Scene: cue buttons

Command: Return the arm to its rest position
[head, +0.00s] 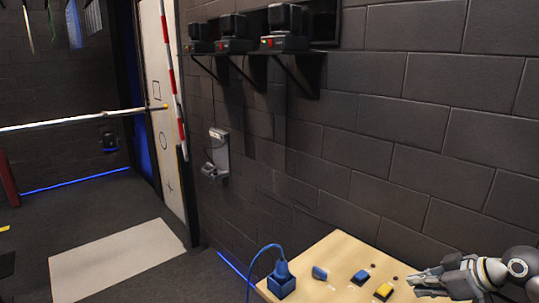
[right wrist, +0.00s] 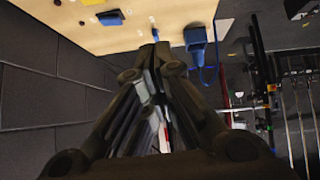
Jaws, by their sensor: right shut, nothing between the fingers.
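My right gripper (head: 422,284) is at the lower right in the head view, its fingers pointing left over the right part of the wooden table. The right wrist view shows the gripper (right wrist: 155,56) with its fingers together and nothing between them. A yellow button (head: 384,290) lies just left of the fingertips, apart from them. A blue button (head: 360,278) is left of the yellow one. A small blue piece (head: 320,272) stands farther left. The blue button (right wrist: 110,17) also shows in the right wrist view. My left gripper is not in view.
The wooden table (head: 335,245) stands against the dark block wall. A blue box with a plug and cable (head: 283,280) is on its left corner. A wall shelf (head: 235,50) holds several black devices. The floor left of the table is open, with a pale mat (head: 118,258).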

